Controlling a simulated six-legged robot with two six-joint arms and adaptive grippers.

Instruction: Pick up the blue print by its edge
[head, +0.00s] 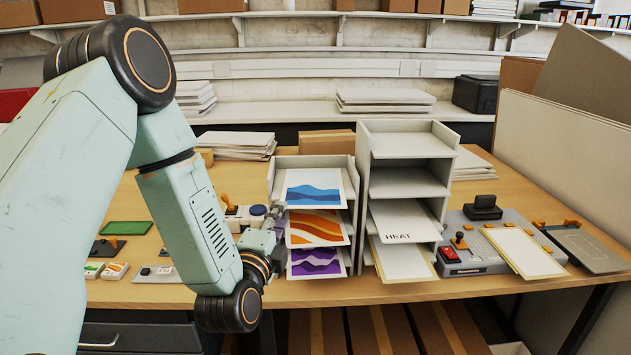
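The blue print (313,190), a white-bordered sheet with blue wave shapes, lies in the top slot of a white tiered rack (275,178), its front edge at the slot's front. The orange print (316,228) and the purple print (316,263) lie in the slots below. My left gripper (277,215) is at the rack's left side, just left of and slightly below the blue print. It looks apart from the print. Its fingers are small and partly hidden, so I cannot see whether they are open. My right gripper is not in view.
A taller white rack (408,140) with a sheet marked HEAT (398,236) stands right of the print rack. Further right is a grey control unit (470,262) with a red switch and a white sheet (522,252). Stamps and a green pad (126,228) lie at left.

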